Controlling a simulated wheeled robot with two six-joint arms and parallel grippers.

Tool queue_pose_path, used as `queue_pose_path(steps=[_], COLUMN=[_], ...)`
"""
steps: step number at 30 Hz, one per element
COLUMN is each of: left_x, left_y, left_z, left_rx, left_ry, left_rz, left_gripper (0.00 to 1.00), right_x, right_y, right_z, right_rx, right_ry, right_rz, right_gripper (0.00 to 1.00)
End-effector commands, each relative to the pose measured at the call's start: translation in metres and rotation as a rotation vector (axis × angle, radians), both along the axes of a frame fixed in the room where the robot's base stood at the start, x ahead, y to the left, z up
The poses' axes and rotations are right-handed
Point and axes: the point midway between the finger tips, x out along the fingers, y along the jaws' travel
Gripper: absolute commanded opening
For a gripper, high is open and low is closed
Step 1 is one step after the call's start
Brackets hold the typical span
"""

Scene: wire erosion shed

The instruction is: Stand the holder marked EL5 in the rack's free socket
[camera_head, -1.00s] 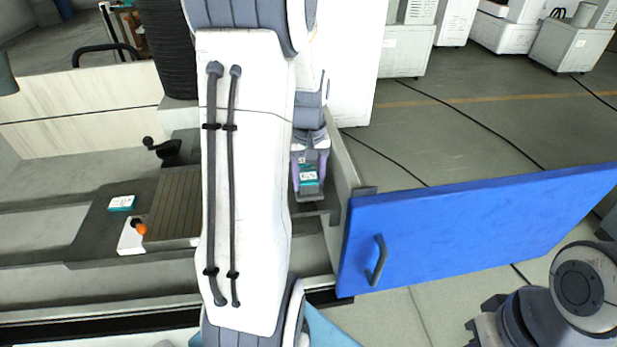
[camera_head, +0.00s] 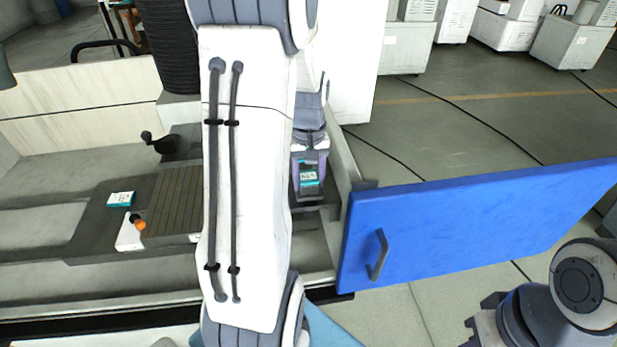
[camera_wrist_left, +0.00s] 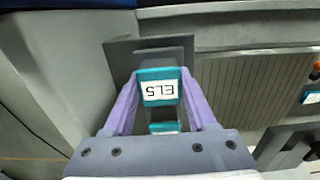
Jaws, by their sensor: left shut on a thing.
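The holder marked EL5 (camera_head: 309,178) is a small block with a teal-edged white label. My left gripper (camera_head: 309,186) is shut on it. In the left wrist view, the purple fingers of the gripper (camera_wrist_left: 160,84) flank the holder (camera_wrist_left: 160,92), and its label reads upside down. Just beyond it is a dark grey block (camera_wrist_left: 120,58), which may be the rack. I cannot tell whether the holder touches it, and no free socket can be made out. My left forearm hides much of this area in the head view.
A blue door (camera_head: 480,225) with a dark handle stands open at the right. A slatted plate (camera_head: 175,205) lies left of my forearm, near an orange knob (camera_head: 141,226) and another teal-and-white label (camera_head: 121,199). A pale wall (camera_head: 340,160) runs close right of the gripper.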

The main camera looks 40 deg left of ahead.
Motion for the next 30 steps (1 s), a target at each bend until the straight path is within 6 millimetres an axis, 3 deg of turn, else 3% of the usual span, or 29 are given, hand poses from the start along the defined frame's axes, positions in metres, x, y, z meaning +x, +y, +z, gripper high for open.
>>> queue_pose_path(steps=[11, 12, 14, 24, 30], left_x=[0.0, 0.0, 0.0, 0.0, 0.001], left_y=[0.0, 0.0, 0.0, 0.0, 0.001], left_z=[-0.002, -0.002, -0.002, -0.002, 0.024], left_rx=[0.001, 0.001, 0.001, 0.0, 0.004], left_ry=[-0.002, -0.002, -0.002, 0.0, -0.007], left_rz=[0.0, 0.0, 0.0, 0.0, 0.0], left_gripper=[0.0, 0.73, 0.92, 0.92, 0.92], right_x=[0.0, 0.0, 0.0, 0.0, 0.0], right_y=[0.0, 0.0, 0.0, 0.0, 0.0], right_z=[-0.001, -0.001, -0.001, -0.001, -0.007], right_rx=[0.0, 0.0, 0.0, 0.0, 0.0], right_ry=[0.0, 0.0, 0.0, 0.001, 0.001], right_rz=[0.0, 0.0, 0.0, -0.009, -0.009], right_gripper=[0.0, 0.0, 0.0, 0.0, 0.0])
